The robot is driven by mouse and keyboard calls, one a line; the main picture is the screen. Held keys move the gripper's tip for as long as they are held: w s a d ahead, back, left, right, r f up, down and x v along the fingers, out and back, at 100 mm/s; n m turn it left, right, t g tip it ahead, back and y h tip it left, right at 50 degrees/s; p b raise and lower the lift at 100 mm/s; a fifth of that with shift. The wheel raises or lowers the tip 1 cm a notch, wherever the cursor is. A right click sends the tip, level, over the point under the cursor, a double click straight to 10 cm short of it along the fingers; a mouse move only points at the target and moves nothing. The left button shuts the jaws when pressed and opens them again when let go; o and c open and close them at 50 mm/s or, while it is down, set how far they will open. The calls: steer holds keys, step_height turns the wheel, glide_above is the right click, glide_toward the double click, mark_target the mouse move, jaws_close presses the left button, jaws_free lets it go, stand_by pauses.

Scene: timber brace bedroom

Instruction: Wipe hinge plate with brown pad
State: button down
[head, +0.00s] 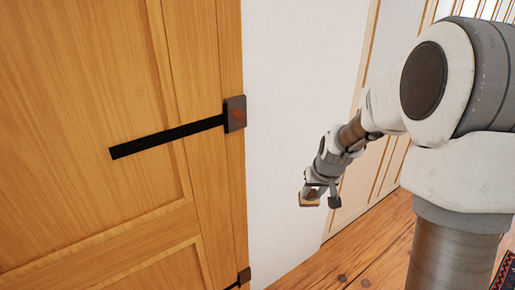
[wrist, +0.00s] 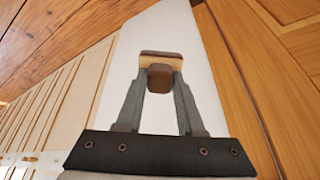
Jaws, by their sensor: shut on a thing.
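The hinge plate (head: 235,113) is a dark brown square with a reddish smear, at the right edge of the wooden door in the head view. A black strap (head: 165,137) runs left from it across the door. My gripper (head: 314,190) is to the right of and below the plate, clear of it, in front of the white wall. It is shut on the brown pad (head: 309,201). In the wrist view, the fingers of my gripper (wrist: 160,82) grip the pad's brown block (wrist: 160,55). The hinge plate cannot be made out in the wrist view.
A second dark hinge (head: 243,276) sits lower on the wooden door (head: 90,70). A white wall (head: 295,80) stands beside the door. Wooden floor (head: 365,245) lies below, with a patterned rug (head: 508,273) at the lower right corner. Space between gripper and plate looks clear.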

steer(key=shift+w+a+r+t+b, duration=0.2)
steer(key=shift+w+a+r+t, duration=0.15)
steer(key=shift+w+r+t, duration=0.35)
steer(key=shift+w+a+r+t+b, duration=0.2)
steer(key=shift+w+a+r+t, duration=0.2)
steer(key=shift+w+t, duration=0.45)
steer(key=s+a+r+n+t+y+b, duration=0.1)
steer(key=a+r+n+t+y+b, duration=0.3)
steer(key=a+r+n+t+y, duration=0.7)
steer(key=w+a+r+m+g+h, duration=0.1)
steer(key=w+a+r+m+g, duration=0.1)
steer(key=w+a+m+g, duration=0.1)
steer(key=shift+w+a+m+g+h+p, duration=0.4)
steer(key=shift+a+m, duration=0.8)
steer(key=shift+a, duration=0.55)
steer(key=shift+x, duration=0.95)
